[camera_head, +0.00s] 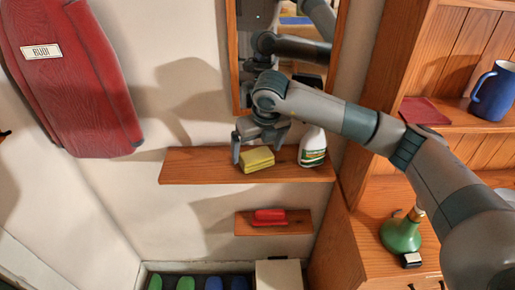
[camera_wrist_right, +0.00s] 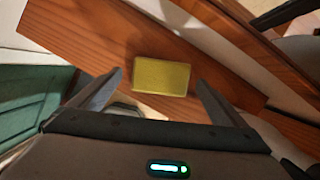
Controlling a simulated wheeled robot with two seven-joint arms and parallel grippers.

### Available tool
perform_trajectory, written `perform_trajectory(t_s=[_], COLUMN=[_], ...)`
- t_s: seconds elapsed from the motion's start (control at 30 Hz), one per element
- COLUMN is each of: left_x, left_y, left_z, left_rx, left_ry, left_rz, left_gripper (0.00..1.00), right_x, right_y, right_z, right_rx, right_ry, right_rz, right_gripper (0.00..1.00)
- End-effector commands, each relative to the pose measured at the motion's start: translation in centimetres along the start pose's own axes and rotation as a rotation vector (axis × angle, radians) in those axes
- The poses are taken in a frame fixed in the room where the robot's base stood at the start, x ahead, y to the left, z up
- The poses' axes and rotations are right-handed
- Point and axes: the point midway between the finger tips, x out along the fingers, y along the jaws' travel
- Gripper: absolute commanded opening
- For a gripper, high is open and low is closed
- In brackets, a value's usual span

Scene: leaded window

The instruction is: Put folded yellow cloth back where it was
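The folded yellow cloth (camera_head: 257,160) lies on the upper wooden wall shelf (camera_head: 195,167), left of a white and green spray bottle (camera_head: 312,148). My right gripper (camera_head: 258,146) is at the shelf, just above and around the cloth. In the right wrist view the cloth (camera_wrist_right: 161,77) shows ahead, between the two spread fingers (camera_wrist_right: 160,88), with a gap on each side. The right gripper is open and empty. My left gripper is not in view.
A mirror (camera_head: 245,50) hangs above the shelf and reflects my arm. A lower small shelf holds a red item (camera_head: 269,217). A wooden cabinet at right holds a blue mug (camera_head: 493,92) and a green flask (camera_head: 400,236). A red bag (camera_head: 75,85) hangs left.

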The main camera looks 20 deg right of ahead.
Motion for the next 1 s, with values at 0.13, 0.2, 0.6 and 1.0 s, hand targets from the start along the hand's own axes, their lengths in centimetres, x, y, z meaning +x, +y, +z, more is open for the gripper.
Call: perform_trajectory(t_s=[0.13, 0.2, 0.6, 1.0], left_x=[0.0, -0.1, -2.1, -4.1], left_y=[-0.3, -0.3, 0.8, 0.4], left_z=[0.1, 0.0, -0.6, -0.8], left_rx=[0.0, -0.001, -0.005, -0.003], left_ry=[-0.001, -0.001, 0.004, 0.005], left_rz=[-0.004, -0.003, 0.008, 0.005], left_gripper=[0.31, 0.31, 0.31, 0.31], right_x=[-0.1, -0.3, -5.2, -11.2], right_y=[0.0, 0.0, 0.0, 0.0], right_z=[0.1, 0.1, 0.2, 0.2], right_rx=[0.0, 0.0, -0.001, 0.0], right_ry=[-0.001, -0.001, -0.003, -0.003], right_rz=[0.0, 0.0, 0.0, 0.001], right_gripper=[0.96, 0.96, 0.96, 0.96])
